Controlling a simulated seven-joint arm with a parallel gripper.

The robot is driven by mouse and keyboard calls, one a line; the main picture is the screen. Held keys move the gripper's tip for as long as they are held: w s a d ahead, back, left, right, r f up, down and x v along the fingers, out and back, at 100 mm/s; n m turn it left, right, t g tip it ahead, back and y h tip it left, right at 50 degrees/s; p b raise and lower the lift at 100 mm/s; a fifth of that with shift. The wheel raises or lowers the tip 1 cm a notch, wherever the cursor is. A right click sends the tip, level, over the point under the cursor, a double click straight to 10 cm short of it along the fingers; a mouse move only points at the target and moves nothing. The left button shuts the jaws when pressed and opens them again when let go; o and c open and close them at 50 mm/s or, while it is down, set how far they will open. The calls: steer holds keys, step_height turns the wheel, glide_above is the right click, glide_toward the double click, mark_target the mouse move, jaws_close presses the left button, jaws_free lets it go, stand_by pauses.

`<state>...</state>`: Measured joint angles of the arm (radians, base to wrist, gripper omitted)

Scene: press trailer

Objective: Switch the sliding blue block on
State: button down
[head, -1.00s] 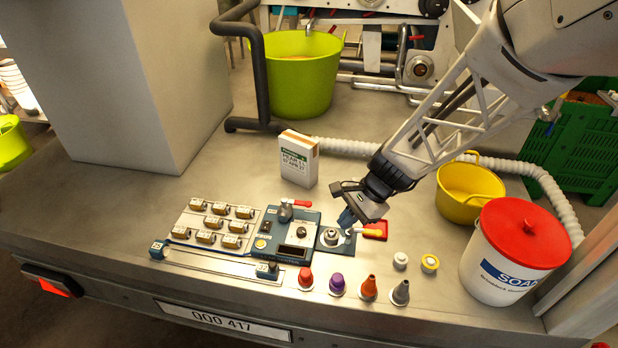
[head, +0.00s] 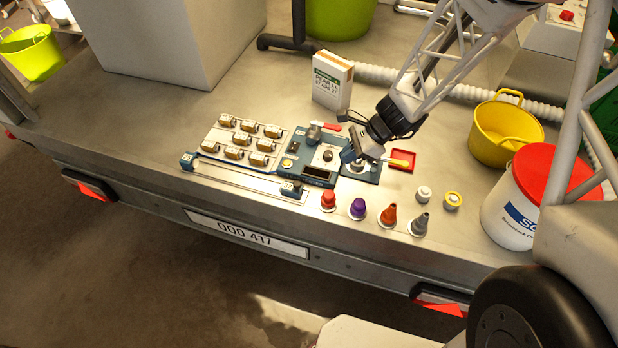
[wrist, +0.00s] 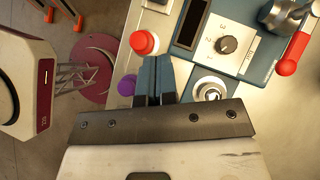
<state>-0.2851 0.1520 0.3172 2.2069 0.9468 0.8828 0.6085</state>
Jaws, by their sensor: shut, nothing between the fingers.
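A long thin rail panel (head: 240,180) runs along the front of the metal deck. A small blue block (head: 188,161) is at its left end, and another blue block with a dark top (head: 292,188) is at its right end. I cannot tell which of them slides. My gripper (head: 347,155) is shut and empty, above the right part of the blue control panel (head: 305,168), to the right of and behind both blocks. In the wrist view the blue fingertips (wrist: 155,72) are together, beside the dial panel (wrist: 228,44). I cannot make out the rail blocks in that view.
Red (head: 328,200), purple (head: 357,208), orange (head: 388,215) and grey (head: 419,224) pieces stand in front of the panel. A carton (head: 331,82) stands behind. The deck's front left is clear.

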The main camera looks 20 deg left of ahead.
steer(key=shift+a+f, duration=0.1)
steer(key=x, duration=1.1)
steer(key=shift+s+a+r, duration=0.2)
steer(key=shift+r, duration=0.1)
steer(key=shift+s+a+f, duration=0.1)
steer(key=shift+s+a, duration=0.2)
steer(key=shift+a, duration=0.25)
steer(key=shift+s+a+f, duration=0.1)
steer(key=shift+s+a, duration=0.15)
steer(key=shift+a, duration=0.3)
steer(key=a, duration=2.3)
steer(key=shift+a, duration=0.25)
steer(key=shift+d, duration=0.15)
steer(key=shift+w+d+r, duration=0.1)
steer(key=shift+w+d, duration=0.2)
steer(key=shift+d, duration=0.1)
steer(key=d, duration=0.1)
steer(key=w, duration=0.1)
steer(key=d, duration=0.1)
steer(key=shift+w+d+r, duration=0.15)
steer(key=shift+d+r, duration=0.15)
steer(key=v, duration=1)
